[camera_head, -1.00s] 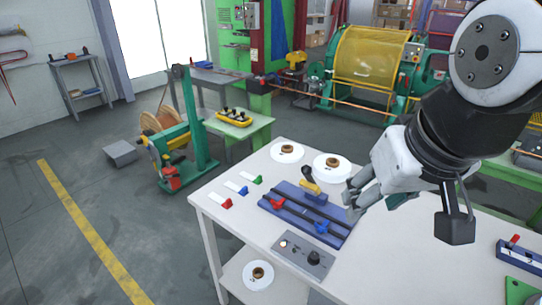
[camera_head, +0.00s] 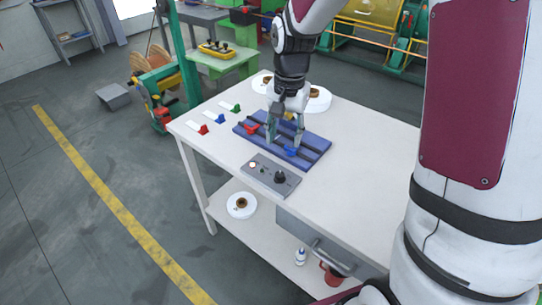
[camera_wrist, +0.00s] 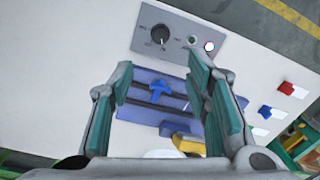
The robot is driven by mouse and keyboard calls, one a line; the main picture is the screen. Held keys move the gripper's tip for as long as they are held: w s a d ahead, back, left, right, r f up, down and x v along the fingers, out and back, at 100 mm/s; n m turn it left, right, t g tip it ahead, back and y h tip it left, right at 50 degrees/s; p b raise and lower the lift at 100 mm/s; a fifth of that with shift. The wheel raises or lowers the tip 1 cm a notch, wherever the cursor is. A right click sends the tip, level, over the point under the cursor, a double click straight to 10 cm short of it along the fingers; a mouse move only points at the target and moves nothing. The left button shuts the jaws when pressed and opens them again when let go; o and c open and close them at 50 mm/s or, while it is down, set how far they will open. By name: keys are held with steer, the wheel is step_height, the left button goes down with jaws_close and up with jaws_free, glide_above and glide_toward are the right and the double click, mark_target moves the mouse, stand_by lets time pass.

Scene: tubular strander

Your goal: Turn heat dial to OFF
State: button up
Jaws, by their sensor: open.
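The heat dial (camera_head: 280,177) is a black round knob on a grey control box (camera_head: 262,180) near the table's front edge. In the wrist view the dial (camera_wrist: 160,39) shows at the top, with small markings around it too small to read. Its pointer setting I cannot tell. My gripper (camera_head: 284,143) is open and empty, pointing down over the blue slotted fixture (camera_head: 311,142), just behind the control box. In the wrist view its fingers (camera_wrist: 160,65) are spread wide, with the dial beyond the fingertips and apart from them.
A glowing lamp (camera_head: 252,164) and a small green part (camera_head: 262,170) sit on the box, left of the dial. A blue clamp (camera_head: 291,151) and a red clamp (camera_head: 252,127) rise from the fixture. White spools stand behind. The table right of the fixture is clear.

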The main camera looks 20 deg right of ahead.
mark_target(280, 174)
steer(key=f, duration=1.4)
steer(key=shift+w+a, duration=0.2)
steer(key=shift+a, duration=0.05)
steer(key=shift+c, duration=0.5)
jaws_close()
